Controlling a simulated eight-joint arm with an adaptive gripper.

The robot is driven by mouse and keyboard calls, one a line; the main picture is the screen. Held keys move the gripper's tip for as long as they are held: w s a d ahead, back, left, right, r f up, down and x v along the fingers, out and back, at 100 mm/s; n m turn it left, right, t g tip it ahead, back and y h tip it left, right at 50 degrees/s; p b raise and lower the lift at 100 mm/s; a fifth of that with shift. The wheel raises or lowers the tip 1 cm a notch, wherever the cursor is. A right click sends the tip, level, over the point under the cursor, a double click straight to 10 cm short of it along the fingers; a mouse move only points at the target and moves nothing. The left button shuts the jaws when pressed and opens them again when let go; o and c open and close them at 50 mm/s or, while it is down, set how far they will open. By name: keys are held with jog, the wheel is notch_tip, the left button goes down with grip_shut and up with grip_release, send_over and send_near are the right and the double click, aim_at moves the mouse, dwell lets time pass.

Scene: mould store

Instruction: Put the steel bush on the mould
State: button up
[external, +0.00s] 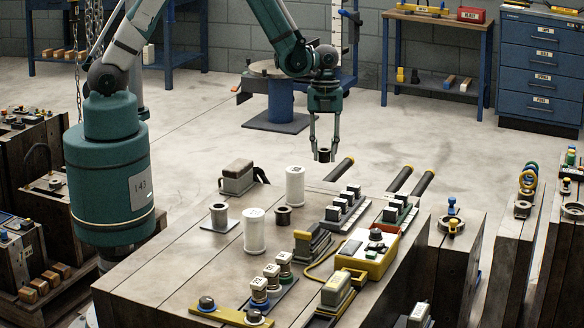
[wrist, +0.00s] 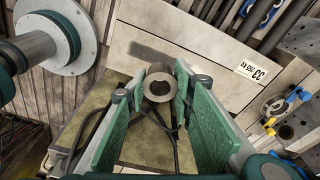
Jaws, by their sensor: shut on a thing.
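My gripper (external: 324,138) hangs pointing down above the far side of the big block. Its two fingers are shut on a short dark steel bush (external: 323,156). In the wrist view the bush (wrist: 160,87) shows its round hole and bright rim between the green fingers (wrist: 160,95). It is held clear of any surface. A large brown-grey block with long seams (external: 180,275), bearing many things, fills the foreground; I cannot tell for sure that it is the mould. A similar dark bush (external: 283,215) and another one (external: 219,214) on a small plate stand on it.
Two white cylinders, a front one (external: 254,231) and a back one (external: 295,185), stand on the block. A yellow box (external: 368,252), rows of connectors (external: 343,206) and dark rods (external: 399,180) crowd its right side. More blocks stand left and right. Its left top is mostly clear.

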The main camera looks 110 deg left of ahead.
jog(key=shift+f, duration=0.25)
jog(key=b, duration=0.2)
send_over(323, 193)
jog(key=shift+a+f, duration=0.1)
jog(key=shift+f, duration=3)
jog(key=shift+f, duration=0.1)
jog(key=shift+f, duration=1.8)
jog(key=shift+f+b, duration=0.2)
jog(key=shift+b, duration=0.2)
jog(key=o, duration=1)
jog(key=shift+r, duration=0.25)
